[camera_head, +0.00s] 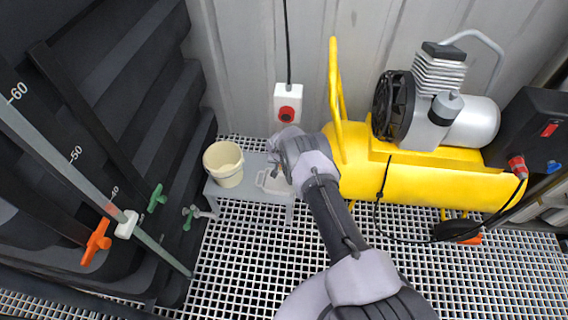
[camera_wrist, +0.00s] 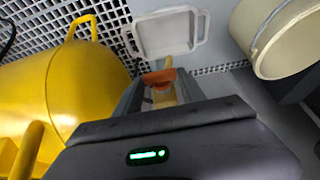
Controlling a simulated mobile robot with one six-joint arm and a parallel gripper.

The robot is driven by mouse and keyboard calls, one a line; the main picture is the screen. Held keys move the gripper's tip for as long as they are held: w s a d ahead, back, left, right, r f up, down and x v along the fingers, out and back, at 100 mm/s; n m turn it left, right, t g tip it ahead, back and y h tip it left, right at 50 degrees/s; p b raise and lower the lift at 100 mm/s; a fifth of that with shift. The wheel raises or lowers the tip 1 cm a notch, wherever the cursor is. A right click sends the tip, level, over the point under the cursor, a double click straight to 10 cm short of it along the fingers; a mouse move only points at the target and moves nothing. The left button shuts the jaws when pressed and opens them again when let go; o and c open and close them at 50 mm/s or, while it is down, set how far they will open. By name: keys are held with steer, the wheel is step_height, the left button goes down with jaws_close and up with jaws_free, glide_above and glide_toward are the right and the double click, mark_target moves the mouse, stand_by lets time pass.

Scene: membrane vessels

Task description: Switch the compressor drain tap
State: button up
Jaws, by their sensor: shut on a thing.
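The compressor (camera_head: 430,182) is a yellow tank with a motor and pump on top. Its tank end (camera_wrist: 85,85) fills the left of the wrist view. The handle's exact angle is hard to tell.
Black tanks with orange and green valves stand at left. The grating floor in front is open.

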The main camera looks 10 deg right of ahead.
steer(key=shift+w+a+n+g+h, duration=0.1)
steer(key=shift+a+n+g+h, duration=0.1)
steer(key=shift+h, duration=0.45)
steer(key=shift+a+n+g+h, duration=0.1)
steer(key=shift+a+h, duration=0.05)
steer(key=shift+h, duration=0.5)
steer(key=o, duration=1.4)
steer(key=shift+c, duration=0.2)
steer(key=p+v, duration=1.3)
steer(key=v, duration=0.4)
